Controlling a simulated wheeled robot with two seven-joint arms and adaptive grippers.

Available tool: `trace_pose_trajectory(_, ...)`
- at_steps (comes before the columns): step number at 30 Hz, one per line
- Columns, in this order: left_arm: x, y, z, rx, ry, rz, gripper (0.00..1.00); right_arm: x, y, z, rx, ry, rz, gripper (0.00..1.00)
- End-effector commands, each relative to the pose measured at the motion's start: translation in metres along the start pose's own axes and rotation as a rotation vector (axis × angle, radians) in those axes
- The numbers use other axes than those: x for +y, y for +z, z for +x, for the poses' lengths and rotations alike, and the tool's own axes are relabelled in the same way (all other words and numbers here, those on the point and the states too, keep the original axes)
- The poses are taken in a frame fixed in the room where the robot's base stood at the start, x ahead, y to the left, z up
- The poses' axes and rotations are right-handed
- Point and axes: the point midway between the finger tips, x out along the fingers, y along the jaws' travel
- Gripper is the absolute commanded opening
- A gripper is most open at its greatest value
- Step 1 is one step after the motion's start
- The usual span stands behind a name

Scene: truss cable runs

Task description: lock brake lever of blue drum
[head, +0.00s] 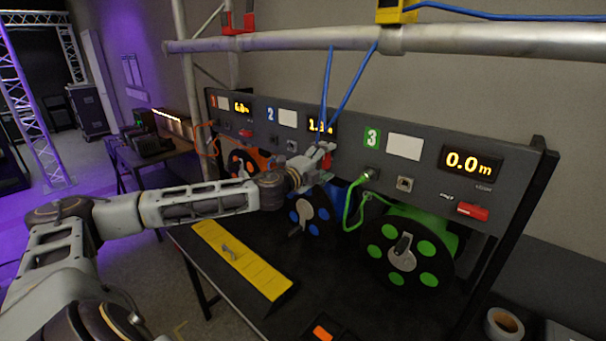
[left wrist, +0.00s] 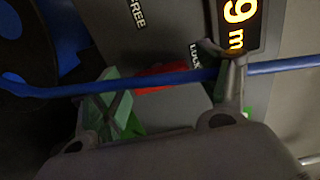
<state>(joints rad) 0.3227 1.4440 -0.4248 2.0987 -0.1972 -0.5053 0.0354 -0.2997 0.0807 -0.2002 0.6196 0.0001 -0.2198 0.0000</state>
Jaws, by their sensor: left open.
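The blue drum (head: 312,213) stands under panel section 2, partly hidden by my left arm. Its red brake lever (head: 327,161) is mostly hidden by my left gripper (head: 322,151) in the head view. In the left wrist view the red lever (left wrist: 158,77) shows between my open fingers, beside the printed LOCK and FREE labels. My left gripper (left wrist: 172,100) is open at the panel; I cannot tell whether a finger touches the lever. The blue cable (left wrist: 120,83) crosses in front of the lever and the fingers. My right gripper is not in view.
The green drum (head: 402,248) with its red lever (head: 473,211) stands to the right, the orange drum (head: 240,165) to the left. A metal pipe (head: 480,39) runs above the panel with the blue cable over it. A yellow strip (head: 240,260) lies on the dark table.

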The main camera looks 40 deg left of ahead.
Motion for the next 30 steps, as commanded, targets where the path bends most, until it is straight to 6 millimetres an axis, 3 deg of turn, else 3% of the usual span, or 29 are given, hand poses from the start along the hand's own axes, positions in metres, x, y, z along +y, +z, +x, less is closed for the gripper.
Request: trace_pose_trajectory(30,0.000,-0.002,-0.037,0.002,0.001,0.007,0.75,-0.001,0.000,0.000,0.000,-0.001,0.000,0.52)
